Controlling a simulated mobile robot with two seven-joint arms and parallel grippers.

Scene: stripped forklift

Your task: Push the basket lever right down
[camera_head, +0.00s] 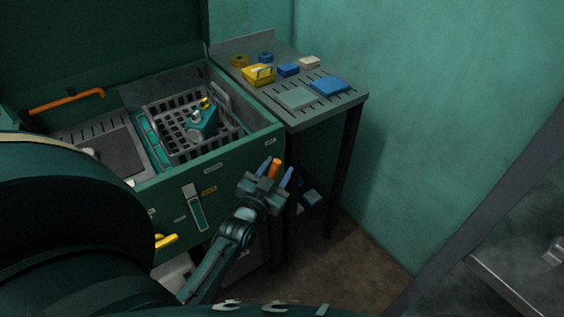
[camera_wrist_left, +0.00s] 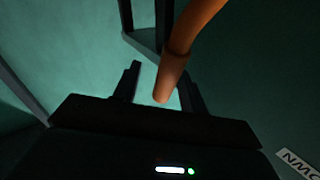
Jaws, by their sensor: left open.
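An orange lever (camera_head: 275,168) stands at the right front corner of the green machine (camera_head: 222,158). In the left wrist view the lever (camera_wrist_left: 185,50) is a curved orange bar coming from the top right, its rounded end between the fingers. My left gripper (camera_head: 277,171) is open with its fingers on either side of the lever's end. The left wrist view shows both dark fingers (camera_wrist_left: 160,85) apart; I cannot tell whether either touches the lever. The grey slotted basket (camera_head: 162,112) sits in the machine's open top and holds a teal part with a yellow piece (camera_head: 203,122). My right gripper is not in view.
Another orange bar (camera_head: 68,101) is at the machine's back left. A grey side table (camera_head: 353,96) with yellow and blue items stands behind my left gripper. A yellow handle (camera_head: 168,240) sticks out low on the machine's front. The floor (camera_head: 350,262) at right is clear.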

